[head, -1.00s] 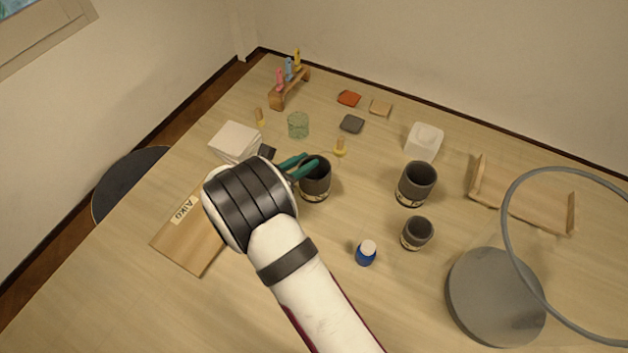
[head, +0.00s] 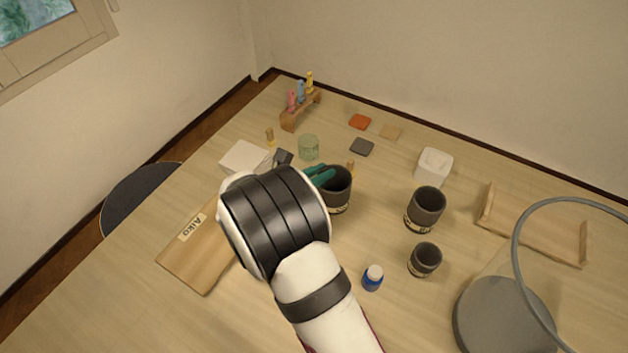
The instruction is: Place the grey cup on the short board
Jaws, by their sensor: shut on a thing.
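My gripper (head: 320,177), with teal fingers, is shut on the rim of a dark grey cup (head: 338,199) near the middle of the table. The cup is upright; my wrist hides part of its left side, and I cannot clearly see whether its base clears the table. A flat wooden board (head: 205,258) labelled "Aiko" lies left of my wrist, partly covered by it. It is the only flat board that I see. Two more dark grey cups, a larger one (head: 425,208) and a smaller one (head: 425,260), stand to the right.
A green glass (head: 309,148), a white stack (head: 245,157) and a white container (head: 434,167) are behind.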

